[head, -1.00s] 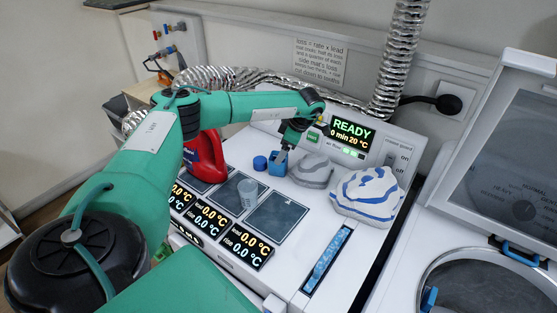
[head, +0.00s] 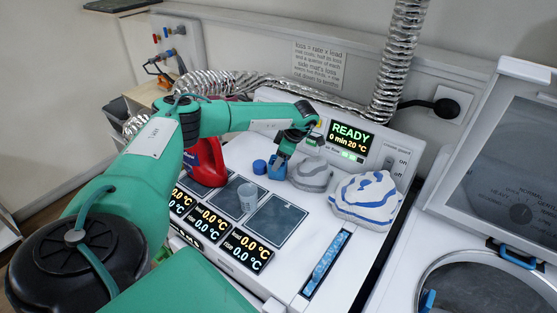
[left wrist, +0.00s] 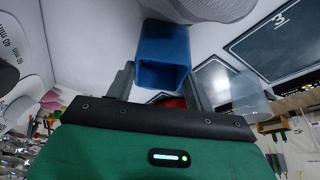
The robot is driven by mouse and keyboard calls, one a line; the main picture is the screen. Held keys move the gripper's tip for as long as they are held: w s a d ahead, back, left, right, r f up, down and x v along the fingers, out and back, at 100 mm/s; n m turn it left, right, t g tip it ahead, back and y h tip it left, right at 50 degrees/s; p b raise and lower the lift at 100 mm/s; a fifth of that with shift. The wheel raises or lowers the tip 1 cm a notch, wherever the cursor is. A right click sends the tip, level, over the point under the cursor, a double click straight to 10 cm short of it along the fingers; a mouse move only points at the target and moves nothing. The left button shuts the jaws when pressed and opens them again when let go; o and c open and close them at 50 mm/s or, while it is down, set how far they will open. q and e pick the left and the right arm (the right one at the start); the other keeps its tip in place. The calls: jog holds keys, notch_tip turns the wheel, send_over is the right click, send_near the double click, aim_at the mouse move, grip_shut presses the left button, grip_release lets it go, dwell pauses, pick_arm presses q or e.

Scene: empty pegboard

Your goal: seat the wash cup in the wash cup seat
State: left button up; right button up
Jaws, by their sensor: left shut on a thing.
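A blue square-sided cup (head: 276,170) is at the back of the white machine's top, and it shows large in the left wrist view (left wrist: 163,50) with its open hollow visible. My left gripper (head: 281,158) reaches down to it and is shut on it, with a finger on each side in the left wrist view (left wrist: 158,85). I cannot tell whether the cup touches the surface. A clear cup (head: 247,196) stands upright on the middle dark pad. No label marks the wash cup or its seat, so I cannot tell the seat apart. My right gripper is out of view.
A round blue cap (head: 259,166) sits just left of the blue cup. The front right dark pad (head: 276,220) is bare.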

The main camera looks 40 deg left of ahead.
pick_arm(q)
jog(key=shift+r, duration=0.1)
jog(key=shift+r+b, duration=0.3)
jog(key=shift+r, duration=0.3)
notch_tip(320, 180, up, 18)
jog(key=b, duration=0.4)
jog(key=shift+r+b, duration=0.25)
jog(key=shift+b, duration=0.05)
